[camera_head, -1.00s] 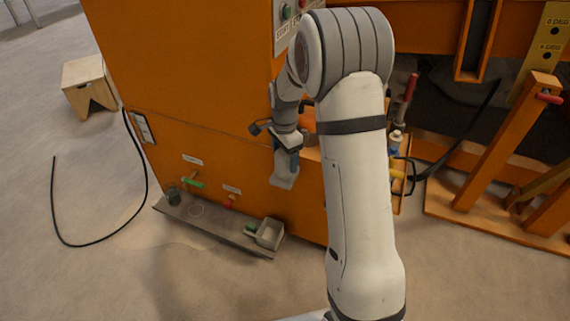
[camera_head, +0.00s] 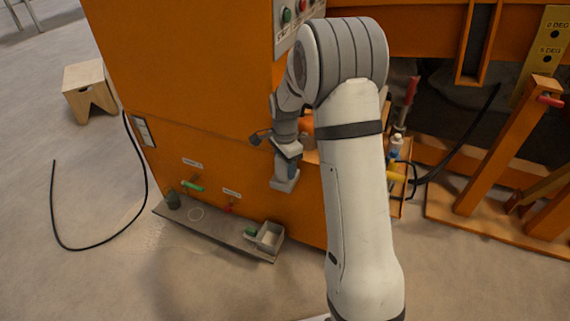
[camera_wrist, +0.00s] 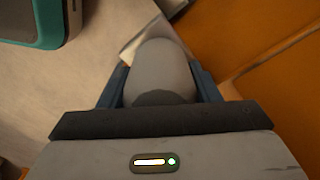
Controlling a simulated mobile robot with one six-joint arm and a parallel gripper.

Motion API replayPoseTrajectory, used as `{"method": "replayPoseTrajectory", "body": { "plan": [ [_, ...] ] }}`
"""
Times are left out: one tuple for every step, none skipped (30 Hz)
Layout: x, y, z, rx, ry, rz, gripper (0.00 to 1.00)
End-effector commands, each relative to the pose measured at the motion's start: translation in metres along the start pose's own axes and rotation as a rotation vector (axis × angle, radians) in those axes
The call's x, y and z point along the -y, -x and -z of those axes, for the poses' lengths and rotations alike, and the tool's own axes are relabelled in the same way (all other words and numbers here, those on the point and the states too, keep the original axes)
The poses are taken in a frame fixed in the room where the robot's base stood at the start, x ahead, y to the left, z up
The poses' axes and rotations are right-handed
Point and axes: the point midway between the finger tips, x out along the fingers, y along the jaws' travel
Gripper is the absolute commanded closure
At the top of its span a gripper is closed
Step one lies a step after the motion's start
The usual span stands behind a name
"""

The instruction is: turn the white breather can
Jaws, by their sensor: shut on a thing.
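The white breather can (camera_wrist: 160,70) shows in the wrist view as a pale, rounded body between the two blue fingers of my gripper (camera_wrist: 161,88). The fingers are shut on its sides, and its near part is in shadow. In the head view my gripper (camera_head: 289,172) hangs beside the front of the orange cabinet, above the right end of the low shelf. A pale block at its lower end (camera_head: 284,185) appears to be the can. I cannot tell whether the can touches anything else.
The orange cabinet (camera_head: 190,80) stands close by. The low grey shelf (camera_head: 225,232) holds a dark green jar (camera_head: 173,199) and a small square tray (camera_head: 270,237). Green (camera_head: 193,186) and red (camera_head: 228,209) valve handles stick out above it. A black cable (camera_head: 62,225) lies on the floor.

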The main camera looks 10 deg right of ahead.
Motion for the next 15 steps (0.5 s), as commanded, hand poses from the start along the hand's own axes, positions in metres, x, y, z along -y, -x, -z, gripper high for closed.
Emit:
{"method": "replayPoseTrajectory", "body": {
  "plan": [
    [0.0,0.0002,0.0004,0.0,-0.001,0.0,0.66],
    [0.0,0.0002,0.0004,0.0,-0.001,0.0,0.67],
    [0.0,0.0002,0.0004,0.0,-0.001,0.0,0.67],
    [-0.0001,0.0002,0.0004,0.0,0.0,0.0,0.67],
    [0.0,0.0003,0.0004,0.0,0.002,0.0,0.67],
    [0.0,0.0004,0.0004,0.0,0.005,0.0,0.67],
    [-0.0001,0.0005,0.0004,0.0,0.008,0.0,0.67],
    [-0.0001,0.0007,0.0004,0.0,0.014,0.0,0.67],
    [-0.0001,0.0009,0.0004,0.0,0.023,0.0,0.67],
    [-0.0001,0.0011,0.0004,0.0,0.032,0.0,0.67],
    [-0.0001,0.0012,0.0004,0.0,0.041,0.0,0.67],
    [-0.0001,0.0015,0.0003,0.0,0.058,0.0,0.67],
    [-0.0001,0.0017,0.0003,0.0,0.072,0.0,0.67],
    [-0.0001,0.0019,0.0003,0.0,0.088,0.0,0.67],
    [-0.0001,0.002,0.0003,0.0,0.111,-0.001,0.67]
  ]
}}
